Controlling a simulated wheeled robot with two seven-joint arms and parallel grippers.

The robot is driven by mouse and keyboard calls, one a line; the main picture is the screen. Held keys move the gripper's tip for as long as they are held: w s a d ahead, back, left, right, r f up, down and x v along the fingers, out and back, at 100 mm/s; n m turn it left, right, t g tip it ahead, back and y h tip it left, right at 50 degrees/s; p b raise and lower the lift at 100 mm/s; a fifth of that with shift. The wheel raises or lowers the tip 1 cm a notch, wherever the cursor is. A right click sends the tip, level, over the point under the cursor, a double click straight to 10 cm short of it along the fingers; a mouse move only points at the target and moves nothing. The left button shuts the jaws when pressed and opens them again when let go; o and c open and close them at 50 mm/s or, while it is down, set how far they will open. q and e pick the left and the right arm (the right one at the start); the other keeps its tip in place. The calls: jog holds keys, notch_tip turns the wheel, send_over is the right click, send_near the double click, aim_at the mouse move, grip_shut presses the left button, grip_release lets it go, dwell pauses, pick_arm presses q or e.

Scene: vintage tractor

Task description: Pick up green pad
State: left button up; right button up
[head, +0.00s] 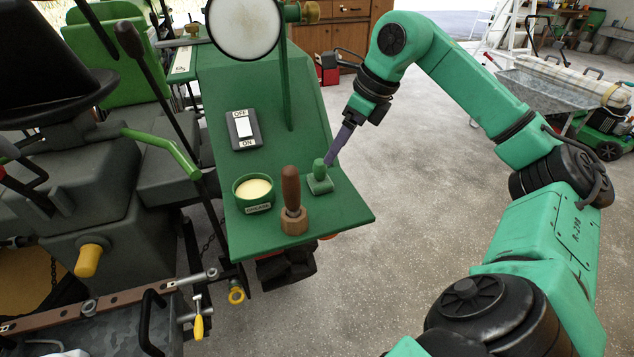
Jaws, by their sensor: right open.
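The green pad (320,184), a small green block with an upright knob on top, sits near the right edge of the green tractor panel (345,213). My right gripper (329,160) reaches down from the upper right. Its purple-grey fingers are open, with their tips right beside the pad's knob. I cannot tell whether they touch it. The near finger overlaps the far one, so the gap between them is hard to see. My left gripper is not in view.
An on/off switch (244,129) and a round lamp (243,24) on a green post are farther back. Concrete floor lies open to the right.

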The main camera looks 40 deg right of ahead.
aim_at(320, 167)
jog(key=x, duration=0.3)
jog(key=shift+w+a, duration=0.1)
jog(key=shift+w, duration=0.3)
jog(key=x, duration=0.4)
jog(key=shift+w+a+p, duration=0.1)
jog(key=shift+a+p, duration=0.15)
jog(key=shift+p, duration=0.15)
jog(key=shift+w+f, duration=0.1)
jog(key=shift+f, duration=0.2)
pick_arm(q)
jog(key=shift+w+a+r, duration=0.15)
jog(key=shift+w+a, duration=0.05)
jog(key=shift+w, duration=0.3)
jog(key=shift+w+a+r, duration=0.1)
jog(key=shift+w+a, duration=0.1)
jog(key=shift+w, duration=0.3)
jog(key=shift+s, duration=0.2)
pick_arm(e)
grip_shut()
